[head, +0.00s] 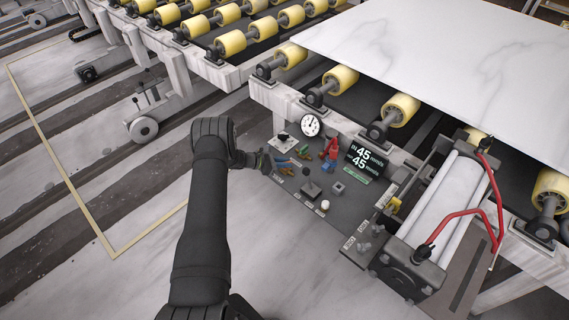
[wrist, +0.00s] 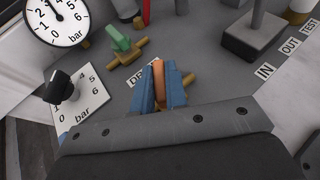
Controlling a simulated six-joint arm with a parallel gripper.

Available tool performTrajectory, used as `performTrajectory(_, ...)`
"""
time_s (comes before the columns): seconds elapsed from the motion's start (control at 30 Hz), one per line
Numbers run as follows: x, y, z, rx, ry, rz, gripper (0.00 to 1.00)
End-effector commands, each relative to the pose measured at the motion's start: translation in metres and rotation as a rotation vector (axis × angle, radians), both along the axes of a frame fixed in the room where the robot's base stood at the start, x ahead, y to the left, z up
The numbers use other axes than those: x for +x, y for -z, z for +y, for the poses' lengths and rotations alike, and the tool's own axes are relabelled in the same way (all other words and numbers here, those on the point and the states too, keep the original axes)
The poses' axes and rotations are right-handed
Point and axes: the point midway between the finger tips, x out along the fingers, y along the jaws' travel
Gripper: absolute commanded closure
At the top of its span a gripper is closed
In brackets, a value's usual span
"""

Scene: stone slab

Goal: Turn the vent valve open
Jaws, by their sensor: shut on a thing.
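In the wrist view my gripper (wrist: 161,80) has two blue fingers shut on an orange handle (wrist: 159,82). No vent label is readable, so I cannot tell from the labels which valve is the vent valve. In the head view my gripper (head: 269,163) reaches the left end of the dark panel (head: 338,216); the orange handle is hard to make out there.
A black lever block (wrist: 255,30) stands to the right. A cylinder (head: 440,207) with red hoses bounds the panel's right side.

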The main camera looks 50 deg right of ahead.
Motion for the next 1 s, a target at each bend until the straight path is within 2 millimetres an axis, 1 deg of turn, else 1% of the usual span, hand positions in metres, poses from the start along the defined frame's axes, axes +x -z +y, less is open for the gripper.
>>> performTrajectory(0.2, 0.0015, 0.0009, -0.0012, -0.002, 0.188, -0.003, 1.0)
performTrajectory(0.4, 0.0013, 0.0009, -0.0014, -0.001, 0.31, -0.001, 1.0)
performTrajectory(0.7, 0.0011, 0.0007, -0.0018, 0.0, 0.43, 0.0, 1.0)
performTrajectory(1.0, 0.0006, 0.0005, -0.0021, 0.0, 0.49, 0.001, 1.0)
